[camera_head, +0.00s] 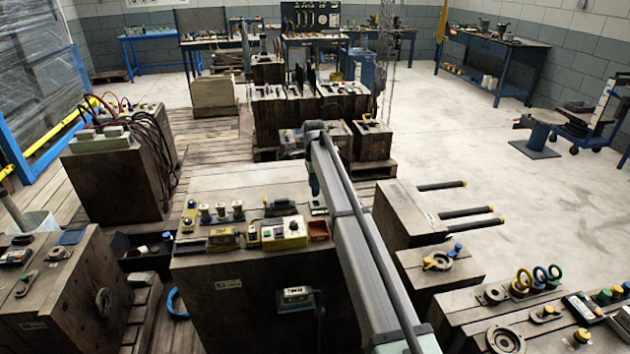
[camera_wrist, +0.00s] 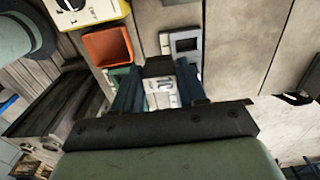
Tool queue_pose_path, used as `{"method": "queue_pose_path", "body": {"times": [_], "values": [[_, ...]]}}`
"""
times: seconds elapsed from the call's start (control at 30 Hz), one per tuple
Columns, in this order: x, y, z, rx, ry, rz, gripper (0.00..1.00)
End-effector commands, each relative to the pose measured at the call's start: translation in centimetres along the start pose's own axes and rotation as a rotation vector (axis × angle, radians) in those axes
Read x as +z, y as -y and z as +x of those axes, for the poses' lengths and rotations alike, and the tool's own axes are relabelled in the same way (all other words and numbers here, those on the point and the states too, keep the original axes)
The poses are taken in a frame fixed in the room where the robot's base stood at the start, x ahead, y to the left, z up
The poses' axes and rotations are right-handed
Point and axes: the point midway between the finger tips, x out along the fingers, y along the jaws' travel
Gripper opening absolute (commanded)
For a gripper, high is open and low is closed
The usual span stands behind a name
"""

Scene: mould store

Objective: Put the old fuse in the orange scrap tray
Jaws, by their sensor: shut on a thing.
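My gripper (camera_wrist: 158,80) shows in the wrist view with its two blue-grey fingers closed on a small dark block (camera_wrist: 158,66), which I take to be the old fuse. The orange scrap tray (camera_wrist: 108,46) lies just left of the fingertips in the wrist view, apart from the held block. Its inside looks empty. In the head view the tray (camera_head: 318,230) sits at the right end of the wooden block's top, beside my arm. My gripper (camera_head: 314,186) hangs over that block there; its held thing is too small to make out.
A yellow-and-white control box (camera_head: 284,233) stands directly left of the tray. A grey square frame (camera_wrist: 186,45) lies right of the fingertips in the wrist view. Several knobs (camera_head: 221,211) stand further left on the block. Bare wood (camera_head: 250,185) is free behind them.

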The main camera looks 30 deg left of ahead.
Motion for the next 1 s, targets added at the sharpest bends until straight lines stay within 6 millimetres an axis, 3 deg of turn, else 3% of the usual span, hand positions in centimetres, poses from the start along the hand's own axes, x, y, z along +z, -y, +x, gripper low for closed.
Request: {"method": "queue_pose_path", "body": {"times": [0.03,0.1,0.3,0.67,1.0], "values": [[0.2,-2.3,0.3,0.001,0.000,-0.002,0.12],[0.4,-4.5,0.6,0.001,0.000,-0.005,0.12],[0.6,-9.4,1.2,-0.003,-0.001,-0.011,0.12],[0.6,-9.6,2.1,-0.006,-0.001,-0.019,0.12],[0.6,-9.6,4.5,-0.006,-0.001,-0.019,0.12]]}}
